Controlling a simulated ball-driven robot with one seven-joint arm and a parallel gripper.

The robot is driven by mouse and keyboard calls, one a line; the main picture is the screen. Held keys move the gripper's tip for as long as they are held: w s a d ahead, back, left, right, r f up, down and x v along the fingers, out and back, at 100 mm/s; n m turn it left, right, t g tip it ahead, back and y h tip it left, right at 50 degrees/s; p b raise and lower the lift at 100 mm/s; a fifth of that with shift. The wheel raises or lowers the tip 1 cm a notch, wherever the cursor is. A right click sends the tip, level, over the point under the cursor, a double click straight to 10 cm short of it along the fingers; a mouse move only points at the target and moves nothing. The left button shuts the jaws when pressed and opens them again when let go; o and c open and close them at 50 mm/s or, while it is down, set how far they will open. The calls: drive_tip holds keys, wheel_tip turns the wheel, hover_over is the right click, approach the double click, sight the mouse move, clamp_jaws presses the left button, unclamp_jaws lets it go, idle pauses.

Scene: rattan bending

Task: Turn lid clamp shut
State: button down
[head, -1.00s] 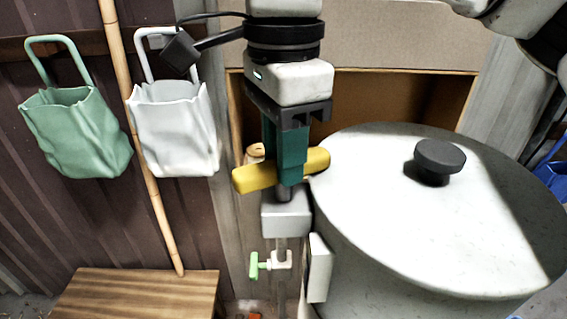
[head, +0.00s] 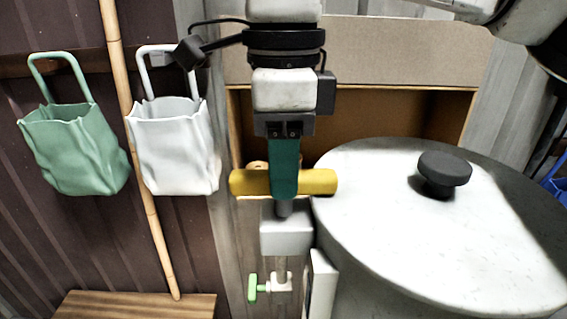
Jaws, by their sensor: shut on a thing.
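The lid clamp has a yellow bar handle (head: 317,182) that lies nearly level across the picture, above a light grey block (head: 287,235) at the left edge of the round chamber. My gripper (head: 284,190) points down from above with its green fingers shut on the middle of the yellow handle. The fingers hide the middle of the bar and most of the stem under it. The round white lid (head: 390,215) with a black knob (head: 444,172) lies on the chamber to the right.
A small green-handled valve (head: 262,288) sits below the clamp block. A green bag (head: 75,148) and a white bag (head: 175,145) hang on the left wall beside a bamboo pole (head: 150,215). A wooden bench top (head: 135,305) is at lower left. An open brown box (head: 400,112) stands behind.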

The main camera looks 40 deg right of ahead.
drive_tip(key=c, duration=0.9)
unclamp_jaws()
wheel_tip(320, 180, up, 11)
drive_tip(key=shift+f, duration=0.1)
